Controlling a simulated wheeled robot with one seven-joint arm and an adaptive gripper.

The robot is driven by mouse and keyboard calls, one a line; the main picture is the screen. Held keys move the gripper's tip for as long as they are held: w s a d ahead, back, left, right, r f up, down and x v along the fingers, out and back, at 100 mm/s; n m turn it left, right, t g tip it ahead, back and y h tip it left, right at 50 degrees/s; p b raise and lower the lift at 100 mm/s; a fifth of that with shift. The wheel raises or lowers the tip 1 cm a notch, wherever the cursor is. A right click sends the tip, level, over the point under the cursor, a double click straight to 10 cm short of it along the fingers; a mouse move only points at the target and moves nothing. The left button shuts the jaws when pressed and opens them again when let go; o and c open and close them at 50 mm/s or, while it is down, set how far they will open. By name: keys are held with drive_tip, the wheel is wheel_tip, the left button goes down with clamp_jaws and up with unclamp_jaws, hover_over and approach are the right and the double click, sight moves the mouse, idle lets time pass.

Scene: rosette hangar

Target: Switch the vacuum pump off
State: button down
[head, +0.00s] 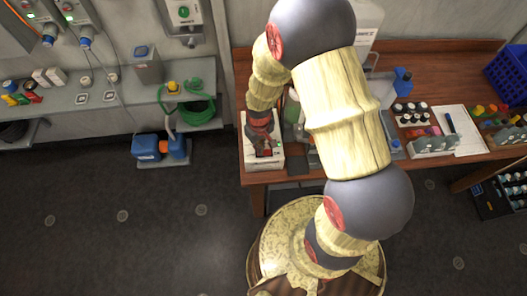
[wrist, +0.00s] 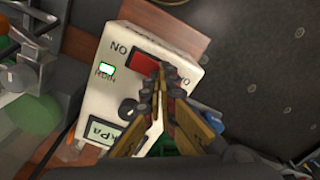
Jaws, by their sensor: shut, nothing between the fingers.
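The vacuum pump (head: 262,165) is a white box on the left end of the wooden bench; it also shows in the wrist view (wrist: 105,78). Its top has a red rocker switch (wrist: 150,62) with ON marked at one end and a partly hidden label at the other. A green RUN lamp (wrist: 107,69) is lit. A dark knob (wrist: 129,109) and a kPa display (wrist: 118,136) sit beside them. My gripper (wrist: 165,77) is shut and empty, its tips over the label end of the switch and covering part of it. I cannot tell whether they touch.
The wooden bench (head: 330,177) holds bottles, racks of vials and a notepad (head: 467,135) to the right of my arm. A wall shelf (head: 120,107) with a green hose (head: 197,109) is at the left.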

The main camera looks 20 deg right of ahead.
drive_tip(key=shift+f+b, duration=0.35)
drive_tip(key=shift+f, duration=0.2)
drive_tip(key=shift+r, duration=0.15)
drive_tip(key=shift+r+p, duration=2.4)
drive_tip(key=shift+r, duration=1)
